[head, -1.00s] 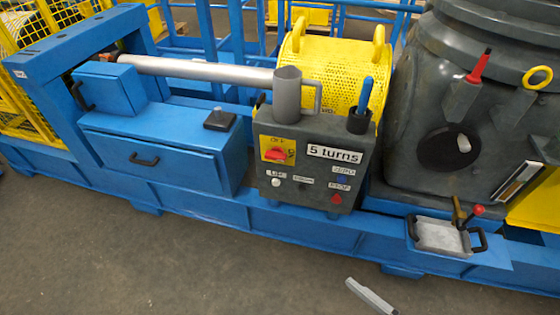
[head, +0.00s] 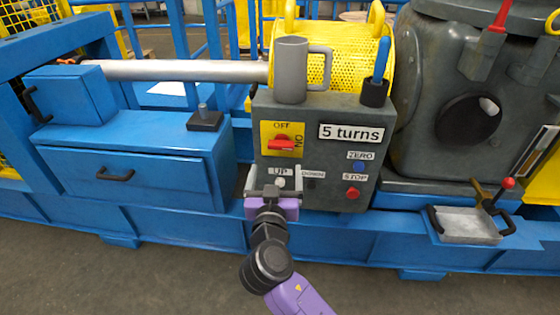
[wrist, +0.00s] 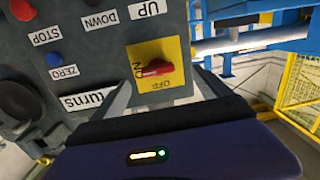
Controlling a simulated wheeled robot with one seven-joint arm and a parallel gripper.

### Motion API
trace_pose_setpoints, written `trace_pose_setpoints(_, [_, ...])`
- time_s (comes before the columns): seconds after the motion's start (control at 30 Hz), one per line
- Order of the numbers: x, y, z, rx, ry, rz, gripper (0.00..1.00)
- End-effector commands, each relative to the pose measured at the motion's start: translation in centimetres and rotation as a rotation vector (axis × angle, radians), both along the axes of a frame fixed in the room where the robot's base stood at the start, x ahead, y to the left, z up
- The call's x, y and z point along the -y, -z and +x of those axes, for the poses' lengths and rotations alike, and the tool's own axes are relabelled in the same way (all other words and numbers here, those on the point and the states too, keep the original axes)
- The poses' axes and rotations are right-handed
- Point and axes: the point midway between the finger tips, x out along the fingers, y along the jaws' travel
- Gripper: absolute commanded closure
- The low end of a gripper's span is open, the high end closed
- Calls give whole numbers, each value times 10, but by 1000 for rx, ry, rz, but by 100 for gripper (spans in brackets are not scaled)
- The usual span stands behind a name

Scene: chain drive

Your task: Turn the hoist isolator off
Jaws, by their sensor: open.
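The hoist isolator is a red rotary knob (head: 281,143) on a yellow plate with OFF at the top and ON at the right, on the dark grey control box (head: 362,190). Its handle lies about level, in line with the ON mark. My gripper (head: 273,172) is open and empty, in front of the box and below the knob in the head view, over the UP button. In the wrist view, which is upside down, the knob (wrist: 155,69) appears between the open fingers (wrist: 162,78). I see no contact with the knob.
The box also carries a blue ZERO button (head: 359,167), a red STOP button (head: 352,193) and a "5 turns" label. A grey mug (head: 290,75) and a blue-handled tool in a black holder (head: 374,94) stand on top. A blue drawer unit (head: 140,175) is to the left.

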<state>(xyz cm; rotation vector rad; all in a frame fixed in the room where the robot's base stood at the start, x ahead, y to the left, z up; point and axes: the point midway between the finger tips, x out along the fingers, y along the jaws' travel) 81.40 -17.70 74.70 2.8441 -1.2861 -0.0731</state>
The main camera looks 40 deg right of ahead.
Motion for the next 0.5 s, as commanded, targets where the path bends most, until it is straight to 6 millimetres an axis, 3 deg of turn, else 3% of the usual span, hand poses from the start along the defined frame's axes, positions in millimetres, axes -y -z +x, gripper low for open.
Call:
trace_pose_setpoints(0.2, [14, -12, 10, 53, 63, -3, 13])
trace_pose_setpoints(0.5, [48, -13, 36, 52, 63, -3, 13])
